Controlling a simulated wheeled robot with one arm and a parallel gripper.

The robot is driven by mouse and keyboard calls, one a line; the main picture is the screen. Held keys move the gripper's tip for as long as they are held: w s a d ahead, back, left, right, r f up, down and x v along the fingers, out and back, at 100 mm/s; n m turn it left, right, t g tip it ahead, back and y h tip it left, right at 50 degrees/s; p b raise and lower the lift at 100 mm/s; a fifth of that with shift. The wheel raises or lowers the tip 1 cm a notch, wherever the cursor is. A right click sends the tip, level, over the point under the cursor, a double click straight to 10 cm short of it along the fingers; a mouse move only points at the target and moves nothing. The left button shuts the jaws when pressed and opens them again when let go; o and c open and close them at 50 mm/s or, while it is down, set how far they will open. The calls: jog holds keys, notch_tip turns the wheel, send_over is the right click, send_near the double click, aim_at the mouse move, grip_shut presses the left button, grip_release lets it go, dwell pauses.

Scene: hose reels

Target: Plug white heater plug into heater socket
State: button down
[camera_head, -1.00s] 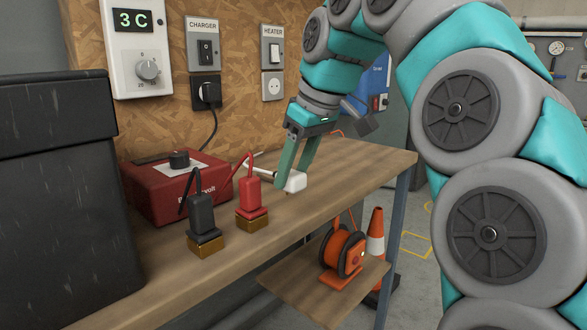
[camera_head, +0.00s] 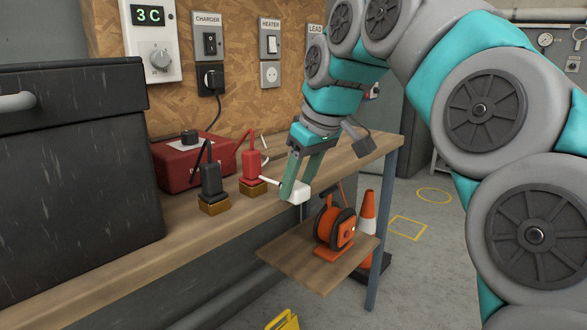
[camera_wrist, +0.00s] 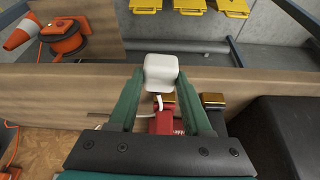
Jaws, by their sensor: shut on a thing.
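My gripper (camera_head: 302,178) is shut on the white heater plug (camera_head: 299,194), held at the front edge of the workbench. In the wrist view the white plug (camera_wrist: 161,72) sits between the green fingertips (camera_wrist: 158,90), with its cord running back between them. The heater socket (camera_head: 270,74) is a grey-framed white outlet on the chipboard wall, below the switch labelled HEATER (camera_head: 270,44). It is empty. The plug is apart from it, lower and nearer. The plug's pins are not visible.
Red and black clamps (camera_head: 252,165) stand on brass posts beside a red battery charger (camera_head: 185,158). A black plug (camera_head: 211,80) fills the charger socket. A large black box (camera_head: 75,180) stands at left. An orange reel (camera_head: 335,225) sits on a lower shelf.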

jog(key=w+d+f+m+h, duration=0.1)
jog(key=w+d+f+m, duration=0.1)
jog(key=f, duration=1.1)
jog(key=w+d+f+m+h, duration=0.1)
jog(key=d+f, duration=0.4)
jog(key=f, duration=0.8)
jog(key=w+d+f+m+t, duration=0.1)
jog(key=w+d+f+m, duration=0.3)
jog(key=f, duration=0.9)
jog(key=shift+f+m+h, duration=0.4)
jog(key=shift+m, duration=0.2)
jog(key=shift+d, duration=0.15)
